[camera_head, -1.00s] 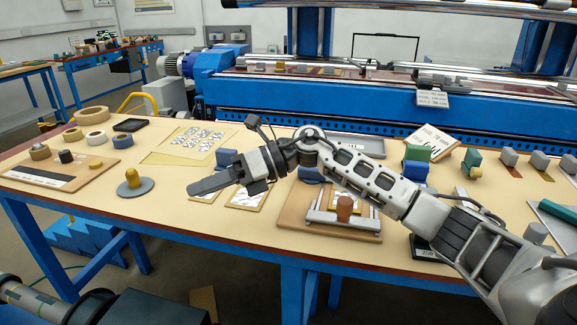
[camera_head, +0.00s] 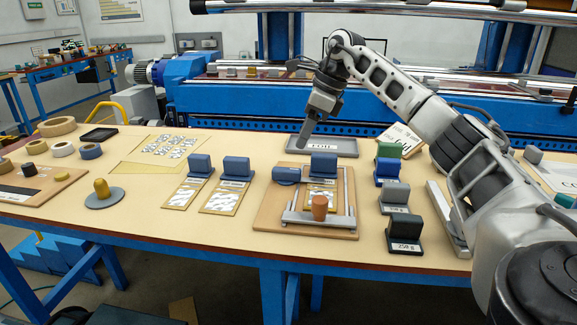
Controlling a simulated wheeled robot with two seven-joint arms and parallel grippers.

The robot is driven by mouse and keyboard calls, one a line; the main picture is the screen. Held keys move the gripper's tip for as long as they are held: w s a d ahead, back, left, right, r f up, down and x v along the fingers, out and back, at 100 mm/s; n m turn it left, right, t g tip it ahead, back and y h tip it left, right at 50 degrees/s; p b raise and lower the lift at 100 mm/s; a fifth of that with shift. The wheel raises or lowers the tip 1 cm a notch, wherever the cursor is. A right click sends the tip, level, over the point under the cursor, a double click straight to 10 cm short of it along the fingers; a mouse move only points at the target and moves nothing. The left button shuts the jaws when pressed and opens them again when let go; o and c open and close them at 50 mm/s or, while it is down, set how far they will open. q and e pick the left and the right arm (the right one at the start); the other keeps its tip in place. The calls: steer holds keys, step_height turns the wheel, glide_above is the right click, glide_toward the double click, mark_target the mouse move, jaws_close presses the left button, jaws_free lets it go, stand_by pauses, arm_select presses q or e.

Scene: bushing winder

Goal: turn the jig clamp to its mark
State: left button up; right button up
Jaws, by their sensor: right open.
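The jig is a wooden board (camera_head: 275,222) at the front middle of the table. A metal frame (camera_head: 349,195) stands on it. A brown knob (camera_head: 319,207) stands upright on the frame's front bar. A blue rounded piece (camera_head: 286,176) and a blue block (camera_head: 323,165) are at its back. I cannot tell which part is the clamp, and I make out no mark. My right gripper (camera_head: 304,136) points down above the table, behind the jig and near the grey tray. It is open, with nothing seen in it. My left gripper is out of view.
A grey disc with a yellow knob (camera_head: 102,192) lies to the left. Two cards with blue blocks (camera_head: 201,165) lie left of the jig. Several labelled blocks (camera_head: 396,193) stand to its right. A grey tray (camera_head: 345,147) lies behind; the front-left table is clear.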

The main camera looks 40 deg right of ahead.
mark_target(287, 169)
steer(key=x, duration=0.9)
steer(key=shift+w+a+f, duration=0.1)
steer(key=shift+a+f, duration=0.05)
steer(key=shift+f, duration=0.05)
jaws_close()
